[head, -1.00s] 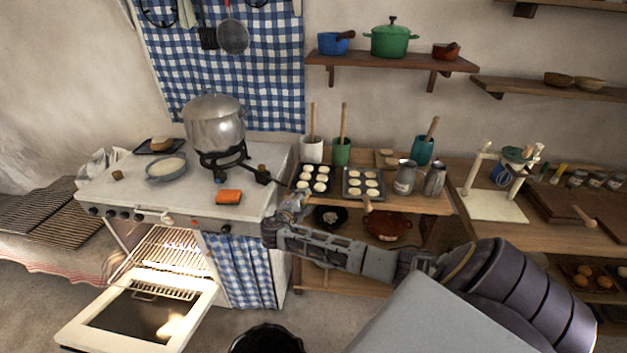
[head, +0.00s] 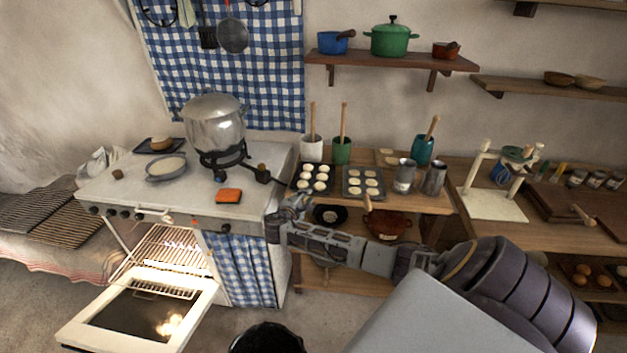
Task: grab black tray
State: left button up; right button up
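A black tray (head: 330,182) holding several pale dough pieces lies on the left end of the wooden table, beside the stove. A second, greyer tray (head: 364,196) with similar pieces lies just to its right. My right gripper (head: 297,203) is at the front left edge of the black tray, close to the stove's side. Its fingers are small and partly hidden by the hand, so I cannot tell whether they are open or touch the tray. Another dark tray (head: 146,148) with bread lies at the back left of the stove. My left gripper is not in view.
White and green utensil pots (head: 341,152) stand behind the trays. Metal jugs (head: 404,177) stand to the right. The stove (head: 190,205) carries a large pot (head: 214,125), and its oven door (head: 145,315) hangs open. A red-brown pan (head: 387,224) sits on the shelf below.

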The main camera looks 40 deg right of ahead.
grip_shut()
jog(key=shift+r, duration=0.2)
